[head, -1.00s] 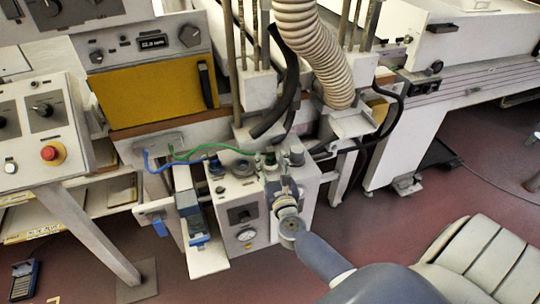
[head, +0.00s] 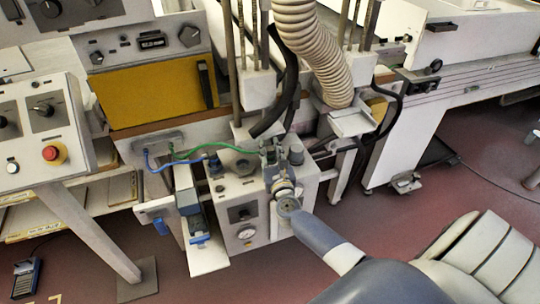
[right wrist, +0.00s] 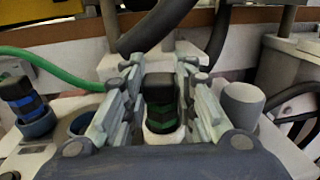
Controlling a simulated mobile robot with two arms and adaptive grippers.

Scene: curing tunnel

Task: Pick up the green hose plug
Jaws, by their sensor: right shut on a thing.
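The green hose plug (right wrist: 160,104) has a dark top and green bands. It stands upright between the fingers of my right gripper (right wrist: 160,98) in the right wrist view, with a pale collar around its foot. I cannot tell whether it is seated in a socket. In the head view my right gripper (head: 269,154) is at the top of the white box (head: 230,190) and mostly hides the plug. My right gripper is shut on the plug. A green hose (right wrist: 60,75) passes behind the left finger; where it ends is hidden. My left gripper is not in view.
A blue-banded plug (right wrist: 20,98) stands left of the gripper in the right wrist view. A grey cylinder (right wrist: 241,103) stands close on the right. Dark hoses (head: 282,90) and a ribbed duct (head: 315,50) hang just behind. A yellow panel (head: 155,90) is at upper left.

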